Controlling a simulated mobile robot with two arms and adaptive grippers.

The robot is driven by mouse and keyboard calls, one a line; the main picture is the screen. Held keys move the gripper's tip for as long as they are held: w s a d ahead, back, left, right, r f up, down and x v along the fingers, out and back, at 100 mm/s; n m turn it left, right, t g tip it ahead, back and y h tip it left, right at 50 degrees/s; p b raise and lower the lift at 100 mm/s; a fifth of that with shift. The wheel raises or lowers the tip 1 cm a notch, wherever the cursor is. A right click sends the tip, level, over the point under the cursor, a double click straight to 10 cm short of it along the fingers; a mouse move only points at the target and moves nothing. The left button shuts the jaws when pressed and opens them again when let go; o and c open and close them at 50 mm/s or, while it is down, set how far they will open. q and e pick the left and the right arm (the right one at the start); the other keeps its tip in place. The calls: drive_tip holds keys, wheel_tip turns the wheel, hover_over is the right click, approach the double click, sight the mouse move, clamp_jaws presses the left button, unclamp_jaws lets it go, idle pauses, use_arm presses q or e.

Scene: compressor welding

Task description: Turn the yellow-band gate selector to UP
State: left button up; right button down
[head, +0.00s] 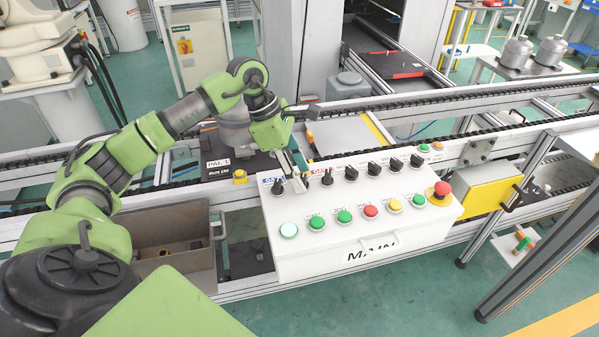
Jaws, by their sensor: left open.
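The white control panel (372,257) marked MAIN stands at the centre, with a row of black selector knobs along its upper side. A selector under a blue label (277,187) is at the left end, and a selector under a red label (327,178) is further right. My left gripper (297,180) points down between these two, its open fingers at the panel top. It covers the spot there, so the yellow-band selector and its position are hidden or cannot be made out. I cannot tell whether the fingers touch a knob. My right gripper is not in view.
A red emergency button (441,189) and several coloured push buttons are on the panel. A grey open bin (172,225) stands left of it. A conveyor rail (440,97) runs behind.

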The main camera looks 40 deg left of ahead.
use_arm(q)
drive_tip(key=v, duration=1.1)
drive_tip(key=shift+r, duration=0.3)
